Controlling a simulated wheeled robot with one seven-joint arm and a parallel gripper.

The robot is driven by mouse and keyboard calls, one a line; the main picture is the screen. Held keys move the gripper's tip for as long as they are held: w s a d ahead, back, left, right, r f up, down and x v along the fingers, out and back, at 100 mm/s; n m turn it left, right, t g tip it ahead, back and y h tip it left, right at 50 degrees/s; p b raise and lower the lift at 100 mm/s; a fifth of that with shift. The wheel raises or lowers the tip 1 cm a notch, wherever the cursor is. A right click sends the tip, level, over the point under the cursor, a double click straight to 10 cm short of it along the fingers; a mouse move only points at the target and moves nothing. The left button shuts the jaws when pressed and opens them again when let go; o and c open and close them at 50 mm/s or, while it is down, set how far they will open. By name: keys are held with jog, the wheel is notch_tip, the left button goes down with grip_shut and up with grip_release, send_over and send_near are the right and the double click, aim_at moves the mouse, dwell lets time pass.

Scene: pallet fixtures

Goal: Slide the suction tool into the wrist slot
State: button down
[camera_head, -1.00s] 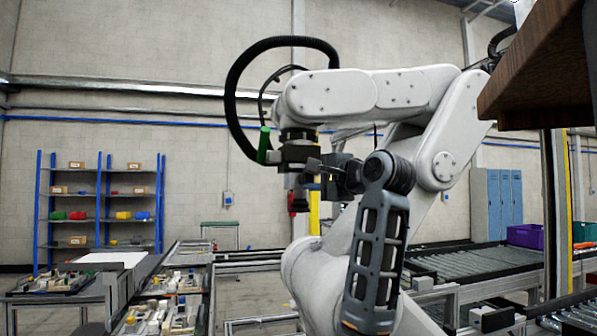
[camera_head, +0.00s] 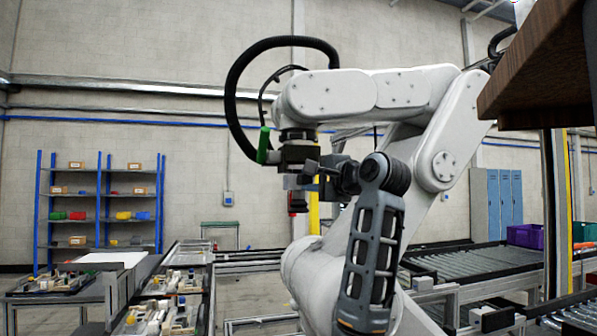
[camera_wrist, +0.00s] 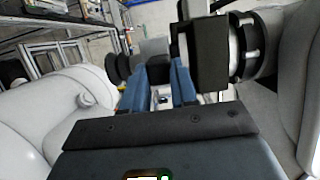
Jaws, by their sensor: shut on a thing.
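A large white robot arm stands in the middle of the head view. Its dark wrist (camera_head: 297,152) hangs at the left end of its upper link; a red part shows below it. My gripper (camera_head: 318,176) is right beside and below that wrist. In the wrist view, my gripper's blue fingers (camera_wrist: 158,88) are shut on a grey piece, the suction tool (camera_wrist: 155,50), mostly hidden between them. The black wrist block (camera_wrist: 205,55) with round discs is just to the right of the fingers. The slot itself is not clearly visible, and I cannot tell whether the tool touches it.
The white arm's thick links (camera_head: 400,92) and black hose (camera_head: 235,75) crowd the space around my gripper. Fixture trays with small parts (camera_head: 165,305) lie at lower left. A blue shelf (camera_head: 100,197) stands behind. A roller conveyor (camera_head: 470,262) runs at right.

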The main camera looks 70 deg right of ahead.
jog(key=c, duration=0.8)
grip_release()
jog(key=b+v, duration=0.1)
jog(key=v, duration=0.6)
jog(key=shift+s+a+b, duration=0.25)
jog(key=shift+s+b, duration=0.1)
jog(key=shift+f, duration=0.1)
